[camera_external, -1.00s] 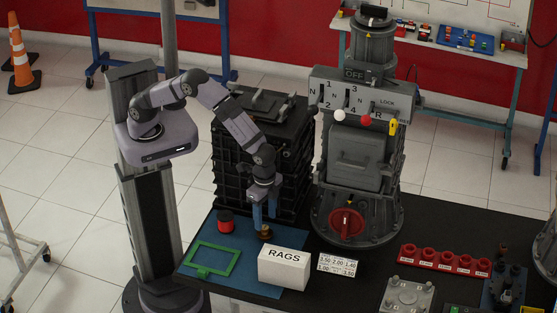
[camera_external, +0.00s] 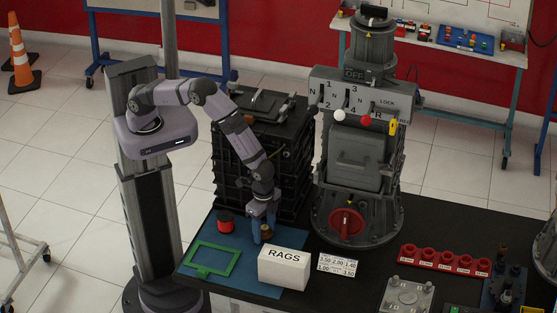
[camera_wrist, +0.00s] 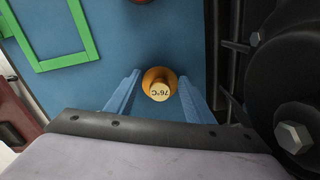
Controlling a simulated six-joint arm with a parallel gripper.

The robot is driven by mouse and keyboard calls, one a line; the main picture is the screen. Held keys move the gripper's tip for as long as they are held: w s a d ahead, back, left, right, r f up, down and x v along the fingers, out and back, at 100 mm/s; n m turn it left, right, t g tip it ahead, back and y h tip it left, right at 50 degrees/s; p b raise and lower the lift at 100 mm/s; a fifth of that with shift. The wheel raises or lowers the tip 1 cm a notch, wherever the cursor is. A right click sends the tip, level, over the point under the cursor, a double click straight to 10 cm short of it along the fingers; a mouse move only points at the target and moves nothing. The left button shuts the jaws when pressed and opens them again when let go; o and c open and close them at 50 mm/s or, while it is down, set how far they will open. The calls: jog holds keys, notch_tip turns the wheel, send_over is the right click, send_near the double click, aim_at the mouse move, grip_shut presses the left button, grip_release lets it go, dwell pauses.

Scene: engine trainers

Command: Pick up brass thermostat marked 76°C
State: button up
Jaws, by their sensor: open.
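The brass thermostat (camera_wrist: 159,84) stands upright on the blue mat (camera_wrist: 180,30), its top marked 76°C and appearing upside down in the wrist view. In the external view it is mostly hidden by my gripper (camera_external: 262,232). My gripper also shows in the wrist view (camera_wrist: 157,92), with its blue fingers open, one on each side of the thermostat. I cannot tell whether either finger touches it.
A green frame (camera_external: 213,259) and a red spool (camera_external: 225,221) lie to the left on the mat. A white RAGS box (camera_external: 284,268) stands just right of my gripper. A black engine block (camera_external: 290,150) and a grey housing (camera_external: 360,170) rise behind.

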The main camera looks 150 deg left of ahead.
jog(key=c, duration=0.7)
jog(key=shift+r, duration=0.15)
